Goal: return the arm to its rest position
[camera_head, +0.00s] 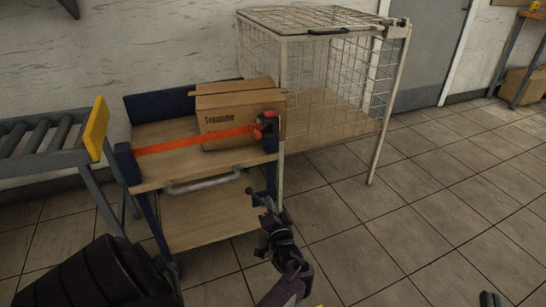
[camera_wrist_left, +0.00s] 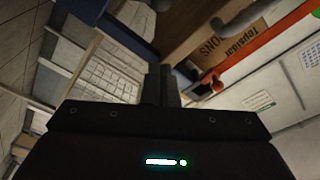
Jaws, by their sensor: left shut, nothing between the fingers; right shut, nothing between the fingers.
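My left gripper (camera_head: 262,198) is in front of the cart's right side in the head view, below the strap's buckle (camera_head: 268,121). Its two fingers are together in the left wrist view (camera_wrist_left: 161,84), with nothing between them. The gripper is apart from the cart and the box. Only a small dark tip of my right gripper (camera_head: 490,299) shows at the bottom edge of the head view, lower right; it is shut and the rest of that arm is out of frame.
A cardboard box (camera_head: 222,137) sits on the cart's upper shelf (camera_head: 158,175) behind an orange strap (camera_head: 185,142). A wire cage (camera_head: 340,75) stands right of it. A roller conveyor (camera_head: 50,140) is at left. The tiled floor at right (camera_head: 440,220) is clear.

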